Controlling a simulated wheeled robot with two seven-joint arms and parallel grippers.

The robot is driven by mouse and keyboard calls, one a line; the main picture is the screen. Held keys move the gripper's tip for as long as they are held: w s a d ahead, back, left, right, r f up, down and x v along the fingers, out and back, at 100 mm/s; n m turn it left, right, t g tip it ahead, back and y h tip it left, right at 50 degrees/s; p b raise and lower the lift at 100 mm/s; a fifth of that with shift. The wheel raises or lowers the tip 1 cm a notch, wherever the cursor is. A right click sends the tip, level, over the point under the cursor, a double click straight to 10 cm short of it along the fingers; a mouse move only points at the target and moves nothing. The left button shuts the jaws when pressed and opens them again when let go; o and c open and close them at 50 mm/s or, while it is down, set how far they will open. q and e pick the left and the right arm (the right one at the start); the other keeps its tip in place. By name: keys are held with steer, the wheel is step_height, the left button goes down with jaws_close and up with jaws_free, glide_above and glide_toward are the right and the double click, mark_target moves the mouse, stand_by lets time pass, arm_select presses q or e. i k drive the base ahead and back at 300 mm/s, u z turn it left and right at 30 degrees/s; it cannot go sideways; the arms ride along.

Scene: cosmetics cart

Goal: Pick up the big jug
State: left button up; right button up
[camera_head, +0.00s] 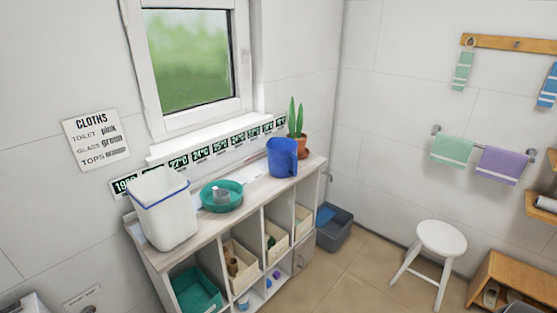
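A big blue jug (282,158) stands upright on the right part of a white shelf unit's top (237,213), under the window. Its handle appears to be on its right side. Neither of my grippers shows in this view, and nothing touches the jug that I can see.
A grey crate (340,231) and white stool (441,238) stand on the floor, with clear tiles (365,280) between.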

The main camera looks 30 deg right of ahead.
mark_target(284, 160)
steer(key=z, duration=1.4)
